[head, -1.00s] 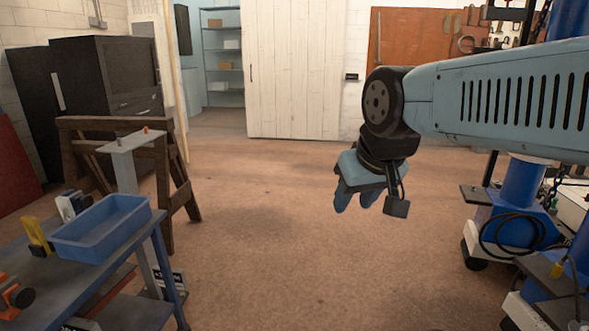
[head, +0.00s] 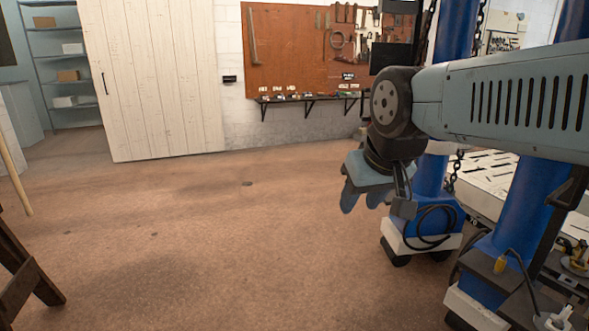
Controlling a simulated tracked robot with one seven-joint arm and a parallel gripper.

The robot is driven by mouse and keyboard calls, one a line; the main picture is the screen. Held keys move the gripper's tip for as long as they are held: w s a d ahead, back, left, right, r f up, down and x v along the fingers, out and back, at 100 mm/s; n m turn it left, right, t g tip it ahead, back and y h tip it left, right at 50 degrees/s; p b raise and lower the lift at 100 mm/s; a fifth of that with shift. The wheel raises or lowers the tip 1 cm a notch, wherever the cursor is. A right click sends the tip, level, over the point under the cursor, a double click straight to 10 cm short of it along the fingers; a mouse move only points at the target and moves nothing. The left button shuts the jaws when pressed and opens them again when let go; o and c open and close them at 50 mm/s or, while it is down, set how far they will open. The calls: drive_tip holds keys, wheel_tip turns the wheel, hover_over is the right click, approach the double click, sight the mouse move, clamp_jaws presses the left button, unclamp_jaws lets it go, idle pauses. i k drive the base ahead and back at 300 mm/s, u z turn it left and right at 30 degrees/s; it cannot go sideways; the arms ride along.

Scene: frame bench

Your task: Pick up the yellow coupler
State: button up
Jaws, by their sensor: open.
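My gripper (head: 364,200) hangs from my arm in the middle right of the head view, empty above the bare floor, with its blue fingers pointing down. A small yellow piece (head: 499,264) sits at the end of a black cable on the dark step of the blue frame at the lower right. Another yellow item (head: 574,258) lies on a dark surface at the right edge. Both are too small for me to tell which, if either, is the yellow coupler. My gripper is well apart from both, up and to their left.
Blue columns (head: 520,215) on white-sided bases stand at the right, with loose black cable and a hanging chain. A wooden trestle leg (head: 28,285) is at the lower left. A pegboard (head: 300,55) with a shelf is on the back wall. The middle floor is clear.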

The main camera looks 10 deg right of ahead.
sight(502, 263)
drive_tip(key=z, duration=0.4)
drive_tip(key=i, duration=0.8)
drive_tip(key=z, duration=1)
drive_tip(key=i, duration=0.7)
drive_tip(key=z, duration=0.25)
drive_tip(key=k, duration=0.9)
drive_tip(key=z, duration=0.2)
drive_tip(key=i, duration=0.9)
drive_tip(key=u, duration=0.1)
